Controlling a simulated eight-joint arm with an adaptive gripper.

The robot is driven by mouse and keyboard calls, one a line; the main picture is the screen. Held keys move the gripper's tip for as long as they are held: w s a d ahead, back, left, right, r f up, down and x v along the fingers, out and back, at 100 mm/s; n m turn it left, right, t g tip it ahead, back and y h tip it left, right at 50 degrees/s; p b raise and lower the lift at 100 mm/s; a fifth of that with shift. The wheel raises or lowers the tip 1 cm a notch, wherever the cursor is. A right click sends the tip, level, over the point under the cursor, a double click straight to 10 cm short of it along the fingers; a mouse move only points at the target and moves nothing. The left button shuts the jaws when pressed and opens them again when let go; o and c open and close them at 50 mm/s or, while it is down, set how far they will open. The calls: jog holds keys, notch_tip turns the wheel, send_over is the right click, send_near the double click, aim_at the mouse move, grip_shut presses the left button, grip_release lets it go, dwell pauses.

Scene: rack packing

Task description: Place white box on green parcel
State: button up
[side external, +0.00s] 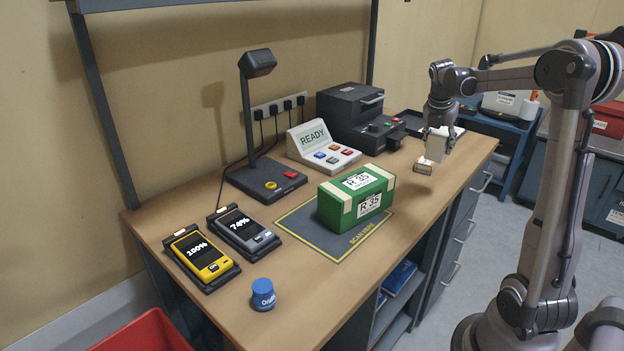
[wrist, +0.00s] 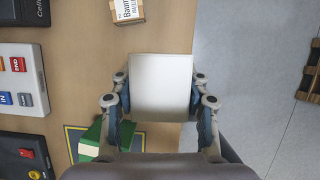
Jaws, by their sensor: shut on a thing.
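The white box (side external: 437,147) is between the fingers of my gripper (side external: 438,130), which is shut on it. It looks held above the table's right part, behind and to the right of the green parcel. In the wrist view the white box (wrist: 161,85) shows its plain top, with a finger on its left and right sides. The green parcel (side external: 345,211), with tan tape bands and R 35 labels, lies on the scan mat (side external: 303,228). In the wrist view only part of the green parcel (wrist: 90,138) shows at lower left, apart from the white box.
A small cardboard box (side external: 423,167) stands on the table below the held box. A READY console (side external: 323,150), a black printer-like device (side external: 352,115) and a scanner stand (side external: 262,178) are behind the parcel. Two handhelds and a blue round tub (side external: 263,294) are at front left.

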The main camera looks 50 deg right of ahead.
jog(key=w+a+r+n+t, duration=0.1)
jog(key=a+r+n, duration=0.1)
jog(key=a+r, duration=0.45)
jog(key=a+r+n+t, duration=0.1)
jog(key=a+r+n, duration=0.15)
jog(key=a, duration=0.65)
send_over(360, 176)
jog(key=s+a, duration=0.1)
jog(key=s, duration=0.1)
jog(key=shift+m, duration=0.25)
jog(key=f, duration=0.5)
jog(key=shift+w+a+f, duration=0.15)
jog(key=shift+a+f, duration=0.05)
jog(key=shift+f, duration=0.1)
jog(key=shift+w+a+f, duration=0.3)
jog(key=shift+w+f, duration=0.05)
jog(key=shift+w, duration=0.05)
jog(key=shift+f, duration=1.95)
jog(key=shift+f, duration=0.1)
jog(key=o, duration=1.3)
jog(key=shift+c, duration=0.2)
